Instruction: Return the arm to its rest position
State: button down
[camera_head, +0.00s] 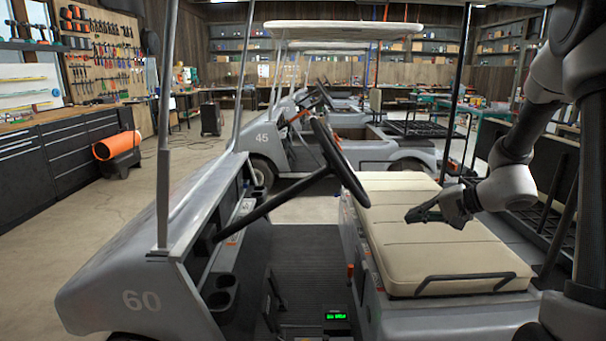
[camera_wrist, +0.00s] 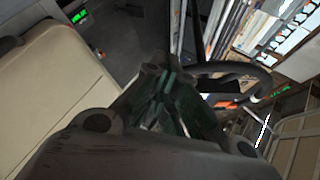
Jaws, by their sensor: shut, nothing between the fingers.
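My gripper (camera_head: 412,215) is at the right in the head view, above the cream bench seat (camera_head: 405,250) of the grey cart numbered 60 (camera_head: 150,290). Its fingers point left, toward the steering wheel, and are shut with nothing between them. My arm (camera_head: 500,185) comes in from the right edge and bends down over the seat back. In the wrist view the closed fingers of my gripper (camera_wrist: 165,85) fill the middle, with the cream seat (camera_wrist: 45,90) at left.
The steering wheel (camera_head: 340,165) stands left of my gripper. Roof posts (camera_head: 165,150) rise from the cart. Cart 45 (camera_head: 262,138) stands behind.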

jog(key=s+d+r+n+g+h, duration=0.1)
jog(key=s+d+r+g+h, duration=0.15)
jog(key=s, duration=0.85)
jog(key=s+d+r+n+g+h, duration=0.15)
jog(key=s+g, duration=0.25)
jog(key=s, duration=0.6)
jog(key=s+d+r+n+t+h, duration=0.2)
jog(key=s+r+n+t+h, duration=0.2)
jog(key=s+r, duration=0.5)
jog(key=shift+n+h, duration=0.35)
jog(key=shift+h, duration=0.15)
